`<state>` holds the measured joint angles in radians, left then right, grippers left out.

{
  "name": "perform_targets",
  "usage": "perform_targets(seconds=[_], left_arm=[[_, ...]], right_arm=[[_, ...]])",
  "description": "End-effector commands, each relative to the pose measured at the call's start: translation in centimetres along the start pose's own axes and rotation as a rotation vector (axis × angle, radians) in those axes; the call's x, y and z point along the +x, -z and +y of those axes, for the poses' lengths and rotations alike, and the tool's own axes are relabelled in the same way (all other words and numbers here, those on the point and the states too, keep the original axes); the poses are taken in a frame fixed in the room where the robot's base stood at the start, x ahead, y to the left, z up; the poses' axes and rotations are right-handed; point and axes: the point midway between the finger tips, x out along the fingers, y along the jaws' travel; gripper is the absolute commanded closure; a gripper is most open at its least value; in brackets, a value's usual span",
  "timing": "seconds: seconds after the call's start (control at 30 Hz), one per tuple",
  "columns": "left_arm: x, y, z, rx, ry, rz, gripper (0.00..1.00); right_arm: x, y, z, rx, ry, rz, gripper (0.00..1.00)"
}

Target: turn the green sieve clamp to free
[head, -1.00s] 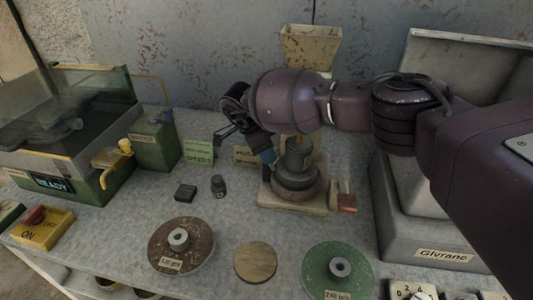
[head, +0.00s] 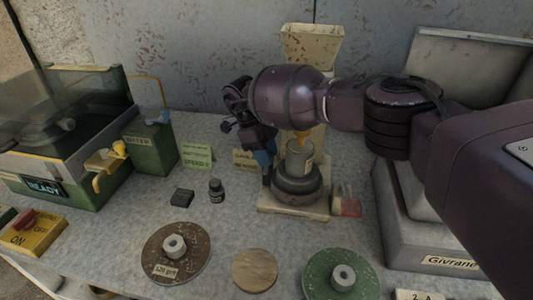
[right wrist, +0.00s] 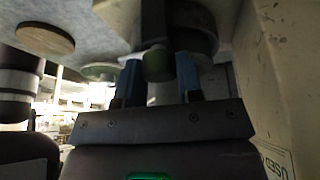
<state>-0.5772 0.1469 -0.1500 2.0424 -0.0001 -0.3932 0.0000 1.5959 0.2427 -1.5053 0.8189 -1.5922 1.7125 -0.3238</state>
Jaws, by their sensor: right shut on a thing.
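The green sieve clamp shows in the right wrist view as a dark lever with a rounded green end (right wrist: 158,63). My right gripper (right wrist: 160,78) has its two blue fingers on either side of that green end and is shut on it. In the head view my right gripper (head: 265,163) points down at the left side of the sieve stand, a grey cylinder (head: 299,158) on a dark round body and pale base. The clamp is hidden behind my gripper there. My left gripper is not in view.
A beige hopper (head: 312,45) rises behind the stand. A grey Givrane machine (head: 430,235) stands close on the right. A brown disc (head: 160,262), wooden disc (head: 255,270) and green disc (head: 322,270) lie in front. A small dark bottle (head: 217,190) stands left of the stand.

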Motion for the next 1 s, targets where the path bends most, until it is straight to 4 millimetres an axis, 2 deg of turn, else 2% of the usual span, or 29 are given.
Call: perform_targets(seconds=[0.37, 0.4, 0.57, 0.87, 1.0], left_arm=[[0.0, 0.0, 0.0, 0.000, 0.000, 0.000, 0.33], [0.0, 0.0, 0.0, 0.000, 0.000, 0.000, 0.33], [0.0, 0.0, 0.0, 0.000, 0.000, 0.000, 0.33], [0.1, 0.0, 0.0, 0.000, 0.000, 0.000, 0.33], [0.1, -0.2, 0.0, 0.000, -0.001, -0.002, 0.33]], right_arm=[[0.0, 0.0, 0.1, 0.004, -0.004, 0.000, 0.90], [0.0, 0.0, 0.1, 0.004, -0.004, 0.000, 0.65], [0.0, 0.0, 0.0, 0.004, -0.003, 0.000, 0.42], [-0.1, 0.0, 0.0, 0.004, -0.002, -0.001, 0.42], [-1.2, -0.1, 0.0, 0.003, 0.000, -0.002, 0.42]])
